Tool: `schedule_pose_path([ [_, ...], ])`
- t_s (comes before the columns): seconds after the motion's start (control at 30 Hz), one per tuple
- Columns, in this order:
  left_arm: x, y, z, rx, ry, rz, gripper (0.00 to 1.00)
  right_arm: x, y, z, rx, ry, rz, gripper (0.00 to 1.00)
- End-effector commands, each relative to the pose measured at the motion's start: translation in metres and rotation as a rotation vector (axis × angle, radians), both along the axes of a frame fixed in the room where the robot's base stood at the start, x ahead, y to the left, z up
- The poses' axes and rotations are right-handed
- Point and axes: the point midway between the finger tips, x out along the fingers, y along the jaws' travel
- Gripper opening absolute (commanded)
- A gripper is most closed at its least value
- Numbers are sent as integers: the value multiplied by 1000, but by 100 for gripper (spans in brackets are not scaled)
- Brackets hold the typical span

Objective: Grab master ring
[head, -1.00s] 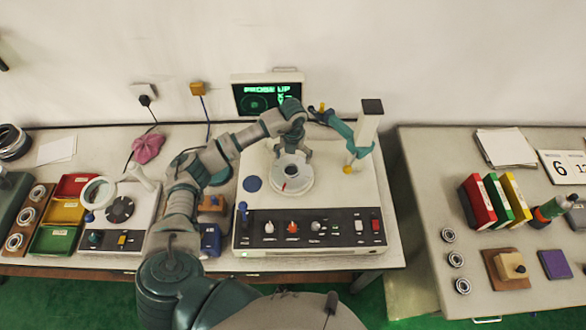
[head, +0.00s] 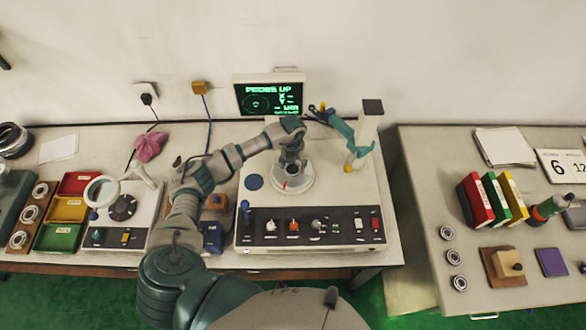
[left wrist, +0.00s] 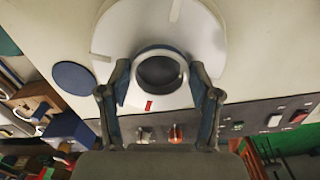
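A metal ring with a dark bore (left wrist: 162,71), which I take to be the master ring, sits at the middle of the round pale turntable (left wrist: 205,45) on the white measuring machine. In the head view the turntable (head: 305,183) shows, while my left gripper (head: 291,160) mostly covers the ring from above. In the left wrist view my left gripper (left wrist: 160,80) has its two fingers spread, one on each side of the ring. A narrow gap seems to show beside the ring; contact is unclear. My right gripper is not in view.
The teal probe arm (head: 345,132) on its white post (head: 367,125) stands just right of the turntable. A dark blue disc (head: 254,182) lies to its left. The control panel (head: 310,227) runs along the machine's front. A screen (head: 270,97) stands behind.

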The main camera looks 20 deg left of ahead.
Motion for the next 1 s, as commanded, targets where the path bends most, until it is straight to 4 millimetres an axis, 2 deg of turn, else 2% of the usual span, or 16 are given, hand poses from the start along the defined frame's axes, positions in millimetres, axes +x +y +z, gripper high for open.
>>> schedule_pose_path([
  [0.43,0,-1,4,-1,0,0,25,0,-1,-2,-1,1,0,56],
  [0.57,1,-1,16,-1,-2,-1,25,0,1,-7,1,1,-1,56],
  [0.7,1,-1,37,-1,-4,-1,25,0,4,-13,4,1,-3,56],
  [0.87,-35,-7,37,-1,0,-5,25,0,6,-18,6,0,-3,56],
  [1.0,-74,-14,40,-1,-1,-6,25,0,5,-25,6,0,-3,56],
])
